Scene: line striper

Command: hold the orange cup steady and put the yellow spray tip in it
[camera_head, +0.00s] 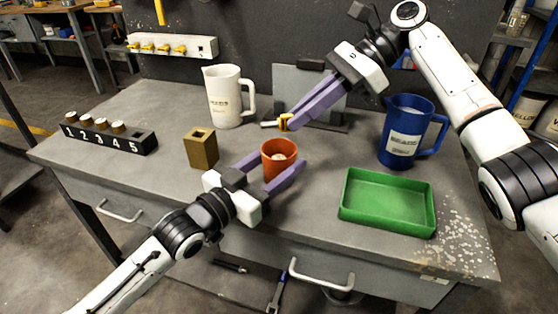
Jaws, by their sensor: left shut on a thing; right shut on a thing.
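The orange cup (280,163) stands upright near the front of the bench. My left gripper (284,168) is shut on the cup, with one purple finger on each side. The yellow spray tip (283,122) is held above and behind the cup, lying roughly sideways. My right gripper (290,121) is shut on the spray tip at the ends of its purple fingers. The tip is apart from the cup.
A white jug (226,97) and a blue jug (404,130) stand at the back. A green tray (388,203) lies at right, a brown block (201,148) at left. A numbered rack (107,136) sits far left. A grey plate stand (307,93) is behind the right gripper.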

